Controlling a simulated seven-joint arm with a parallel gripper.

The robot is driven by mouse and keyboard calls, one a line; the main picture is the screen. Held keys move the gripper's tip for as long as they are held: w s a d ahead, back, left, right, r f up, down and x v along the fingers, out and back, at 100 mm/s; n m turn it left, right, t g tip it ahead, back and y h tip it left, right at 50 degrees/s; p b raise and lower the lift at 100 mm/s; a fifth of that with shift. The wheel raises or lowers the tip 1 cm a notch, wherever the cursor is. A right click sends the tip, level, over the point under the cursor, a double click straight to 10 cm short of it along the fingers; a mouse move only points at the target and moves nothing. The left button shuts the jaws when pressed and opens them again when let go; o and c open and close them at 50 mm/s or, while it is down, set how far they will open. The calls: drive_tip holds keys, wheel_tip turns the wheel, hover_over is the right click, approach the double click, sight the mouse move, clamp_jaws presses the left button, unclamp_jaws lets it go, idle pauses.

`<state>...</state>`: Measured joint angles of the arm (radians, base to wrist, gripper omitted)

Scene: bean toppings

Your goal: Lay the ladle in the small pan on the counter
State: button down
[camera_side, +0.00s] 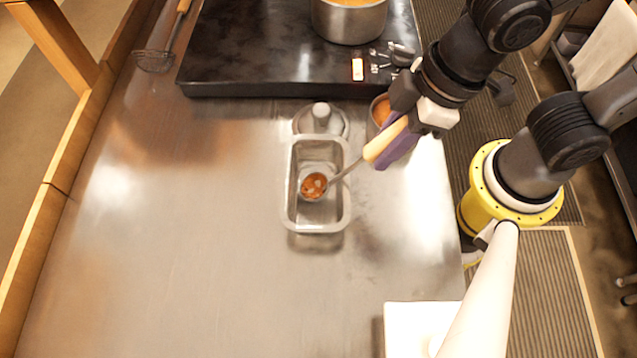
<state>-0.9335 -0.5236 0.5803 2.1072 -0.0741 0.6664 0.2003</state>
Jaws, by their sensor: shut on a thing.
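The ladle (345,171) has a light wooden-looking handle and a metal bowl. My gripper (388,150), with purple fingers, is shut on its handle. The ladle's bowl (313,186) points left and holds brown-orange beans. It appears over or inside a rectangular metal pan (291,212) on the counter; I cannot tell whether it touches the pan's bottom. A small round pan (379,103) with orange-brown contents stands just behind my gripper, partly hidden by it.
A round metal lid with a knob (321,117) lies behind the rectangular pan. A black stove (250,60) with a metal pot (349,22) is at the back. A wire strainer (155,60) lies at the back left. The steel counter (180,250) is clear at left and front.

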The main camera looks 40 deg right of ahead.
drive_tip(key=shift+f, duration=0.15)
unclamp_jaws()
idle(0.6)
idle(0.5)
drive_tip(key=s+d+r, duration=0.4)
drive_tip(key=r, duration=0.4)
drive_tip(key=shift+r, duration=0.15)
idle(0.7)
drive_tip(key=shift+r, duration=2)
